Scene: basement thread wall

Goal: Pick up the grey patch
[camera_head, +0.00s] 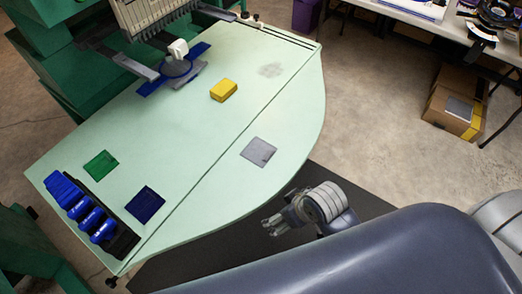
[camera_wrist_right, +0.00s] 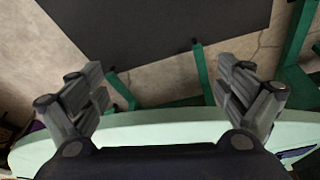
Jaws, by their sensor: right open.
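The grey patch (camera_head: 258,152) is a flat square lying on the pale green table (camera_head: 200,180), near its front edge in the head view. My right gripper (camera_head: 268,224) is in front of the table edge, below and slightly right of the patch in the picture, and apart from it. In the right wrist view its two fingers (camera_wrist_right: 165,95) are spread wide with nothing between them. The wrist view shows the table's edge and the floor, but not the patch. My left gripper is not seen.
A green patch (camera_head: 101,165), a dark blue patch (camera_head: 145,205) and a rack of blue spools (camera_head: 84,212) are at the table's left. A yellow block (camera_head: 223,90) lies farther back, near the embroidery machine (camera_head: 150,20). The table around the grey patch is clear.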

